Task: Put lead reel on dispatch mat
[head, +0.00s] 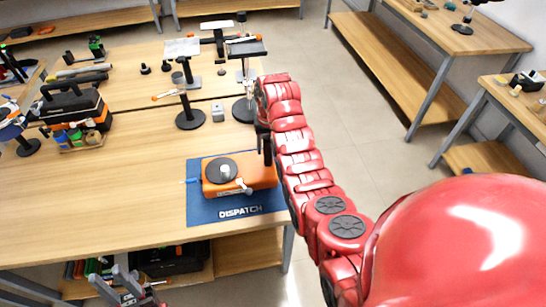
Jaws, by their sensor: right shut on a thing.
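The lead reel (257,178), an orange body with a dark grey disc on top and a small pale crank, is over the blue dispatch mat (215,214), seemingly resting on it. The mat lies at the table's front right and reads "DISPATCH". My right gripper (267,155) points down at the reel's right far end, shut on it; its fingertips are partly hidden by the arm and the reel. My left gripper (122,284) is low at the bottom left, in front of the table edge, empty with its fingers apart.
A tool caddy (75,103) with small bottles stands at the left. Black round-based stands (190,120) and a small grey block (218,113) stand behind the mat. The wooden table (120,195) is clear left of the mat. Other benches (470,35) stand at the right.

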